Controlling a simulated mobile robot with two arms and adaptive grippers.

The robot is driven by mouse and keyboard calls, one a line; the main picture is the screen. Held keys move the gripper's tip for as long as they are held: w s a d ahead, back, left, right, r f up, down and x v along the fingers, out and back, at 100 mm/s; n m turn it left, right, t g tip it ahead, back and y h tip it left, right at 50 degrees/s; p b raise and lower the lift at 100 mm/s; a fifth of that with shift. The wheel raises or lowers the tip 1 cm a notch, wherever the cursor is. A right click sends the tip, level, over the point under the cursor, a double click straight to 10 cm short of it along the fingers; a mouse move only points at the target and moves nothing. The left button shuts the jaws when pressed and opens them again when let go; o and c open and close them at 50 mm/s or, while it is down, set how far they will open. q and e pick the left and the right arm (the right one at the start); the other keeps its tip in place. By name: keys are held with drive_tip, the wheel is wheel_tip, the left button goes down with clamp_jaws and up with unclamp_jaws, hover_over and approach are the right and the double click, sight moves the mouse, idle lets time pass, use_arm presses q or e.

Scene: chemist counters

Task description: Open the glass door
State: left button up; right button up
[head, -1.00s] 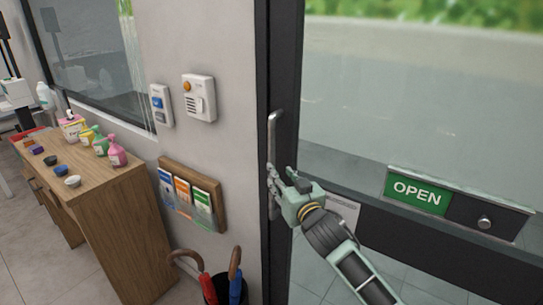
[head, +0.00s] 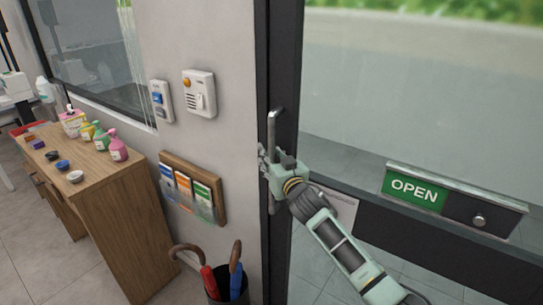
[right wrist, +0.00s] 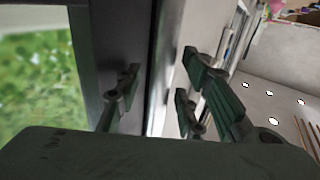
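The glass door (head: 400,120) has a dark frame and fills the right of the head view; it looks closed. Its long vertical metal handle (head: 272,130) is on the left frame post. My right gripper (head: 274,160) is at the middle of the handle, its fingers showing on either side of it and its palm hiding part of it. In the right wrist view the fingers (right wrist: 158,88) are spread wide, with the dark door frame (right wrist: 95,50) behind the left one. I cannot make out the handle clearly there, nor any contact. My left gripper is not in view.
A green OPEN sign (head: 414,190) is on the door's crossbar. Left of the door, the wall holds a brochure rack (head: 165,157) and switch boxes (head: 199,93). An umbrella stand (head: 226,290) stands below. A wooden counter (head: 125,190) with bottles is further left.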

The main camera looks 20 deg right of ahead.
clamp_jaws()
drive_tip(key=shift+a, duration=0.1)
idle(0.5)
